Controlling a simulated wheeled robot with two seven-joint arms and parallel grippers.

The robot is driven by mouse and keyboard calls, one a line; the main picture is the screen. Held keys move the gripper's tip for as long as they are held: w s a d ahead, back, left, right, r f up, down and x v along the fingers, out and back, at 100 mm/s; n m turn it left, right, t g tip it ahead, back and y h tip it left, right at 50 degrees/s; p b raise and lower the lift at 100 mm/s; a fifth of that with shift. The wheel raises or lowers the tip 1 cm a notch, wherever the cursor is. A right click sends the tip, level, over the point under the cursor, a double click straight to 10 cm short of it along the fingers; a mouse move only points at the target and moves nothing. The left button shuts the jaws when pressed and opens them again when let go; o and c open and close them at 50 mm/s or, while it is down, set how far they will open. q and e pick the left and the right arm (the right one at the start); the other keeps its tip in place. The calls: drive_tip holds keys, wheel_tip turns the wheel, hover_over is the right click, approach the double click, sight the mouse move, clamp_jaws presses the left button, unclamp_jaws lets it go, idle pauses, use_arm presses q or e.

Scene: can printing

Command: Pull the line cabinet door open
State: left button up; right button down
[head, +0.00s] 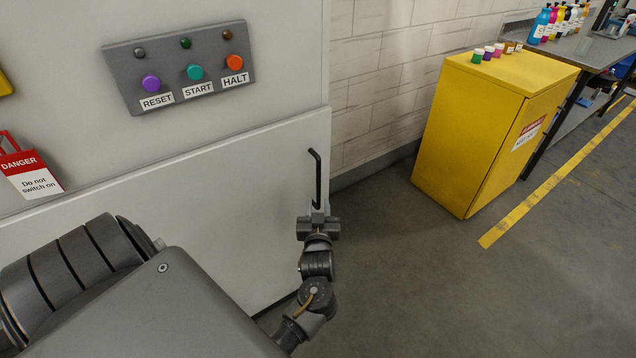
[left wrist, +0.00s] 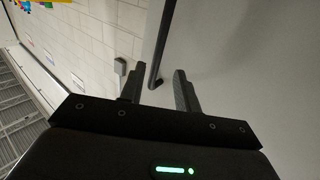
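The line cabinet door (head: 225,205) is the pale grey lower panel in the head view, and it looks closed. A black bar handle (head: 316,172) stands upright near its right edge. My left gripper (head: 318,207) is at the lower end of this handle. In the left wrist view, the two fingers of my left gripper (left wrist: 158,90) are spread apart. The dark handle (left wrist: 160,45) runs down between them, with gaps visible on both sides. The pale door surface (left wrist: 240,60) fills the right of that view. My right gripper is not in view.
Above the door is a grey control panel (head: 180,68) with RESET, START and HALT buttons. A red and white danger tag (head: 30,175) hangs at left. A yellow cabinet (head: 490,135) stands right, with clear floor (head: 400,270) between it and the door.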

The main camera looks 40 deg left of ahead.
sight(319, 183)
use_arm(q)
drive_tip(key=x, duration=1)
drive_tip(key=shift+w+a+p, duration=0.1)
drive_tip(key=shift+w+p, duration=0.15)
drive_tip(key=shift+p, duration=0.1)
clamp_jaws()
